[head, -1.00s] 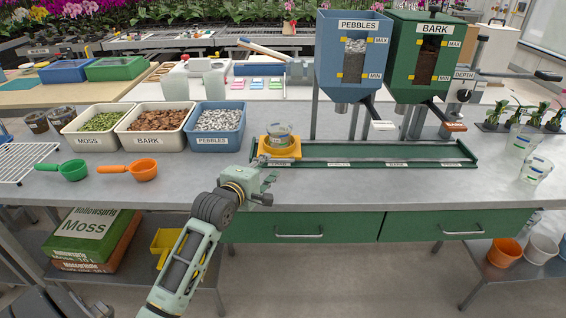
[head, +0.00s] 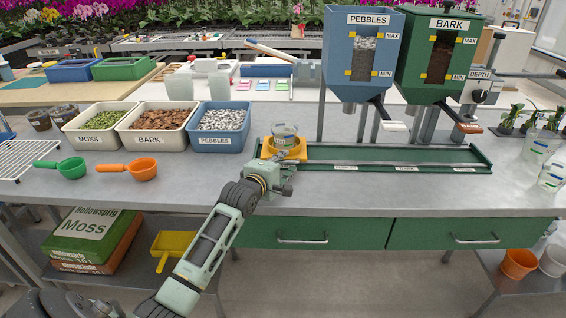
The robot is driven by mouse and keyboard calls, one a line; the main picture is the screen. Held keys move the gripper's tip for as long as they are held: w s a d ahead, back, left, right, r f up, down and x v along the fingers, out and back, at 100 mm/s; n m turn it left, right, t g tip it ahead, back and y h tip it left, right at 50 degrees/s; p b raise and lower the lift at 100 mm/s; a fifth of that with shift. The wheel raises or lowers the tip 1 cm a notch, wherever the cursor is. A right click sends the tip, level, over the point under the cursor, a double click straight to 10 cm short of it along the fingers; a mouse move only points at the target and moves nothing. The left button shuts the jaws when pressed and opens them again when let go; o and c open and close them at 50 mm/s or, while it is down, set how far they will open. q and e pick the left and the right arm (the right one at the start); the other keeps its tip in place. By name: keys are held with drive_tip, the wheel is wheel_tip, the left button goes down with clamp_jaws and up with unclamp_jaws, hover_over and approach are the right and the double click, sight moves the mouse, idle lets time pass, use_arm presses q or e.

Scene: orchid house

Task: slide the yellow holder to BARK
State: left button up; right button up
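The yellow holder (head: 295,154) sits at the left end of the green rail (head: 400,153) on the bench, with a clear cup (head: 285,134) in it. The BARK hopper (head: 440,58) is green and stands behind the rail at the right, beside the blue PEBBLES hopper (head: 363,58). My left gripper (head: 285,177) is at the front of the holder, close to it or touching; I cannot tell which. Its fingers are small and partly hidden, so its opening is unclear. My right gripper is not in view.
Bins of moss (head: 100,137), bark (head: 155,132) and pebbles (head: 220,136) stand left of the rail. A green scoop (head: 72,168) and an orange scoop (head: 142,168) lie in front of them. Clear cups (head: 551,176) stand at the right. The rail right of the holder is clear.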

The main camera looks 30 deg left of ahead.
use_arm(q)
drive_tip(key=shift+w, duration=0.3)
drive_tip(key=shift+c, duration=0.5)
clamp_jaws()
drive_tip(key=shift+r, duration=0.1)
